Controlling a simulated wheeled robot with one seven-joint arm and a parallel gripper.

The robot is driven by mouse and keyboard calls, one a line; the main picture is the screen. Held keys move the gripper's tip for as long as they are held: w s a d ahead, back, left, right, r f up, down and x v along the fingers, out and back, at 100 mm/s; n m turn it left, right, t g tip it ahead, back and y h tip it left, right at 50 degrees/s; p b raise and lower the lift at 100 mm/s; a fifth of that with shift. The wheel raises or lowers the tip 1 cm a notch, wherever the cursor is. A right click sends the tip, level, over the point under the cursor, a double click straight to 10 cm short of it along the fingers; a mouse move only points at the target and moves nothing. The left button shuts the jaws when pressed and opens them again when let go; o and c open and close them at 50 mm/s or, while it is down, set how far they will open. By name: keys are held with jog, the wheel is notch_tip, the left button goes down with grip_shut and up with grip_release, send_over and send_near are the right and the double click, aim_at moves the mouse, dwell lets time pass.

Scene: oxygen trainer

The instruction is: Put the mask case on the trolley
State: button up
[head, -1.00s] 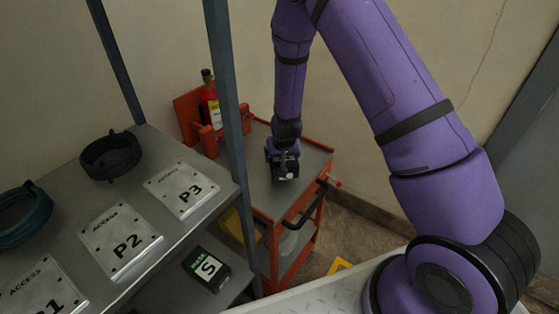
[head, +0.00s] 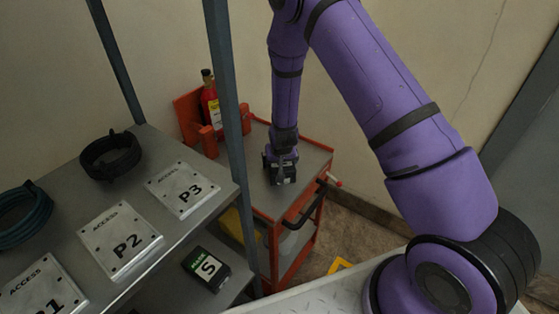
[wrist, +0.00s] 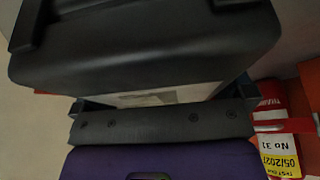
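The trolley (head: 313,160) is orange-red with a grey top and stands beyond the shelf post. My gripper (head: 280,165) points down over its top. A dark case (wrist: 150,45) with a pale label fills the upper wrist view, between the fingers of my gripper (wrist: 160,100). In the head view it is a small dark block (head: 285,178) at or just above the trolley top; I cannot tell if it touches. Another black case (head: 207,268), marked with an S and a green strip, lies on the lower shelf.
A red cylinder (head: 210,105) stands in an orange holder at the trolley's back left; its label (wrist: 280,158) shows close by in the wrist view. The grey shelf post (head: 230,120) stands in front. The upper shelf holds plates such as P3 (head: 183,190) and a black coil (head: 110,156).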

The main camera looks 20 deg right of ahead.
jog(key=shift+r, duration=0.1)
jog(key=v, duration=1.2)
jog(key=shift+r, duration=0.25)
jog(key=s+d+r+y, duration=0.15)
jog(key=s+r, duration=0.45)
jog(key=r, duration=0.7)
jog(key=s+d+r, duration=0.2)
jog(key=s+r, duration=0.4)
jog(key=r, duration=0.6)
jog(key=s+d+r, duration=0.1)
jog(key=s+r, duration=0.2)
jog(key=s, duration=0.4)
jog(key=s+d+r+n, duration=0.1)
jog(key=s+r, duration=0.3)
jog(key=s, duration=0.3)
jog(key=s+d+r, duration=0.1)
jog(key=s+r, duration=0.2)
jog(key=s, duration=0.4)
jog(key=shift+d+r+n+t+h, duration=0.3)
jog(key=shift+r+n+t+h, duration=0.1)
jog(key=shift+h, duration=0.05)
